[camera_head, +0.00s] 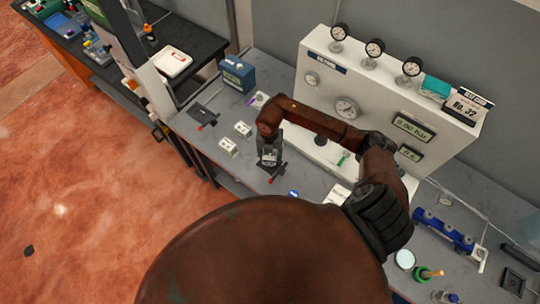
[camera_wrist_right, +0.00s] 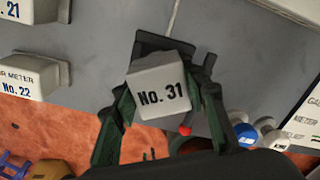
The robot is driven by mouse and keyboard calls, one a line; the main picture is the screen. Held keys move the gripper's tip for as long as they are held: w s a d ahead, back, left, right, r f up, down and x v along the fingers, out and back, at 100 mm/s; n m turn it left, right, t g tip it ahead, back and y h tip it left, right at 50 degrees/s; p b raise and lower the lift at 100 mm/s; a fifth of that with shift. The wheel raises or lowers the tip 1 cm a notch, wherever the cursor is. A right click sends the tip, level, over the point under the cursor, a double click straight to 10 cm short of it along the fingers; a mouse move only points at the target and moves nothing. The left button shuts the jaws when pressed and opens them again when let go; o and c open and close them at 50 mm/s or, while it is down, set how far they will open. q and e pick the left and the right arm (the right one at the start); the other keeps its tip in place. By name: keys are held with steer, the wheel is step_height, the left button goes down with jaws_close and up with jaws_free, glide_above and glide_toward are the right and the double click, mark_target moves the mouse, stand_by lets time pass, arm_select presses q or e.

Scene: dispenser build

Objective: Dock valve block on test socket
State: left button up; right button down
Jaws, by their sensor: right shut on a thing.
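A pale grey block marked "No. 31" (camera_wrist_right: 162,90) sits between the fingers of my right gripper (camera_wrist_right: 160,112) in the wrist view. In the head view the right gripper (camera_head: 269,155) points down over the bench with the block (camera_head: 270,158) low between its fingers. A dark plate, seemingly the test socket (camera_wrist_right: 152,42), shows behind the block; in the head view a dark plate with a red knob (camera_head: 270,181) lies under the gripper. The block covers much of the plate, so I cannot tell whether it is seated or just above. My left gripper is not in view.
Blocks marked "No. 21" (camera_wrist_right: 30,8) and "No. 22" (camera_wrist_right: 28,75) stand beside the gripper. Another dark plate with a red-tipped lever (camera_head: 203,115) lies farther left. A white gauge panel (camera_head: 320,85) stands behind. A blue box (camera_head: 238,73) stands at the back left.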

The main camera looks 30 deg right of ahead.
steer(key=shift+w, duration=0.25)
steer(key=shift+s+a, duration=0.1)
steer(key=shift+s, duration=0.15)
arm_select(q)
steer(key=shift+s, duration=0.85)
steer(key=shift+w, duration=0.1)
arm_select(e)
steer(key=shift+f, duration=0.15)
arm_select(q)
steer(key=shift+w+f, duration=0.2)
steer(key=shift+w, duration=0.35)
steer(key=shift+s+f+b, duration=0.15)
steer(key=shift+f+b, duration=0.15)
steer(key=shift+b, duration=0.15)
arm_select(e)
steer(key=shift+f, duration=0.45)
